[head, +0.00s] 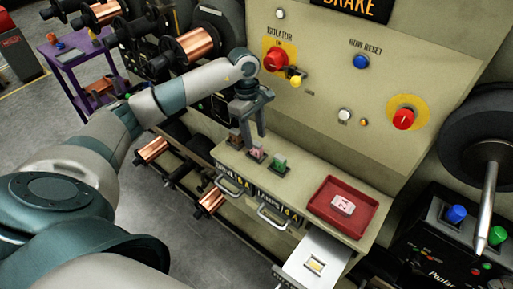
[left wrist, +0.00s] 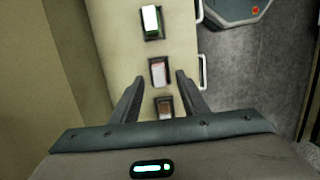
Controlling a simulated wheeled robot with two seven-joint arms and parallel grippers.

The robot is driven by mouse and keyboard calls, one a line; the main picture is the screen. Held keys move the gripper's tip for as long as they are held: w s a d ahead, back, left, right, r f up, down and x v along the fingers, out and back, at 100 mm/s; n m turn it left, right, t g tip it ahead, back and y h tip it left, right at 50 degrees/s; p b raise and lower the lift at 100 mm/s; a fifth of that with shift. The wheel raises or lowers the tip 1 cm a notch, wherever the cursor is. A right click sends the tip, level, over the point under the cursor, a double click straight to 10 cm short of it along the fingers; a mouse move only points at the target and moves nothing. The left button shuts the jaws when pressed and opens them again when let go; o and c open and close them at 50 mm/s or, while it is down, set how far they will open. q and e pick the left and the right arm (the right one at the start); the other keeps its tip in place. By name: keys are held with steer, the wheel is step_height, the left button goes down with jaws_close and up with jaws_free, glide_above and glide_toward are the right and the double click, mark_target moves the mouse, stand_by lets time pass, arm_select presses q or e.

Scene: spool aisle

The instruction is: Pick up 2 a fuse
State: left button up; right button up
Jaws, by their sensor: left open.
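Several fuses stand in a row of dark holders on the cream ledge: a brown one (head: 235,139), a pink-red one (head: 256,155) and a green one (head: 280,163). In the left wrist view the green fuse (left wrist: 151,20) is farthest, the pink-red fuse (left wrist: 158,72) lies between the fingertips, and the brown fuse (left wrist: 165,107) is nearest. My left gripper (head: 252,128) is open and empty, pointing down above the row; its fingers also show in the left wrist view (left wrist: 160,78). Contact is not visible. A pale pink fuse-like block (head: 343,204) lies in a red tray (head: 324,213). My right gripper is out of view.
The panel behind holds a red isolator knob (head: 276,59), a blue row reset button (head: 360,62) and another red knob (head: 403,119). An open drawer (head: 325,252) below the tray holds a small pale item. Handles (head: 272,217) stick out in front. Copper spools (head: 200,46) stand at left.

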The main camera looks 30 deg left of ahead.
mark_target(256, 143)
arm_select(q)
steer(key=shift+d+f+p, duration=0.15)
steer(key=shift+f+p, duration=0.5)
steer(key=shift+p, duration=0.1)
step_height(256, 143, down, 2)
steer(key=shift+d+p, duration=0.15)
steer(key=shift+p, duration=0.3)
steer(key=shift+f, duration=0.35)
steer(key=shift+w, duration=0.1)
steer(key=shift+c, duration=0.3)
jaws_close()
